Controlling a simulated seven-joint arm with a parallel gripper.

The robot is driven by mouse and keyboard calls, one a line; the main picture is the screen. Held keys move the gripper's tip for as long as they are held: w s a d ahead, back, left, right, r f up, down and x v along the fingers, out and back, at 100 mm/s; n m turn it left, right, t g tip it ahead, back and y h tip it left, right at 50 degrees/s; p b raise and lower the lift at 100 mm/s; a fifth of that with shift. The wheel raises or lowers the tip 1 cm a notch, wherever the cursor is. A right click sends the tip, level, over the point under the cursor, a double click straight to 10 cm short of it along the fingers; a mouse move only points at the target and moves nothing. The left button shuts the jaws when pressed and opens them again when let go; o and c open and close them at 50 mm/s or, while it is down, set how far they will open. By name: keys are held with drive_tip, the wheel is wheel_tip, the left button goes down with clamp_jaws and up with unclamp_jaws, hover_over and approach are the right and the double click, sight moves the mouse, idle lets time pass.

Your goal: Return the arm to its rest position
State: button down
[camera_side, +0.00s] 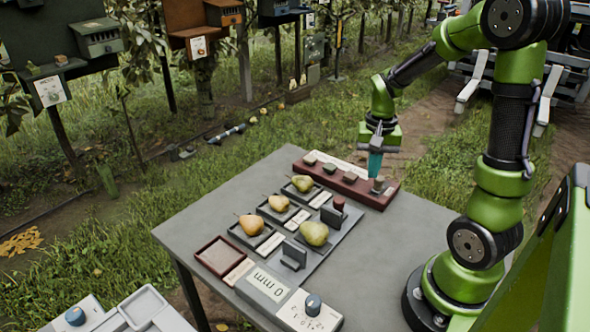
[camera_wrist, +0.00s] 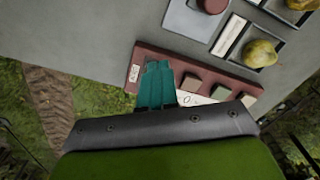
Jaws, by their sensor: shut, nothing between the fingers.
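My gripper (camera_side: 376,160) has teal fingers and points down over the right end of a dark red rack (camera_side: 362,190) at the table's back edge. Its fingers are together and hold nothing. In the wrist view my gripper (camera_wrist: 153,82) reaches over the same red rack (camera_wrist: 180,62). The fingertips look close to the rack's end block, but I cannot tell whether they touch it. My arm is bent forward over the grey table (camera_side: 385,260).
Several pears, such as one at the front left (camera_side: 252,224) and one on the right (camera_side: 314,233), sit on a tray board. A red-rimmed tray (camera_side: 218,258) and a white-labelled gauge box (camera_side: 262,287) stand nearer the front. The table's right side is clear.

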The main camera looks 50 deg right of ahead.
drive_tip(key=shift+r, duration=0.7)
drive_tip(key=s+a+r+n+t+y, duration=0.1)
drive_tip(key=a+r+n+t, duration=0.2)
drive_tip(key=a+r, duration=0.3)
drive_tip(key=s+a+r+n+t+y, duration=0.1)
drive_tip(key=a+r+n+t, duration=0.3)
drive_tip(key=a, duration=0.9)
wheel_tip(320, 180, up, 2)
drive_tip(key=shift+s+a+n, duration=0.4)
drive_tip(key=shift+s+n, duration=0.1)
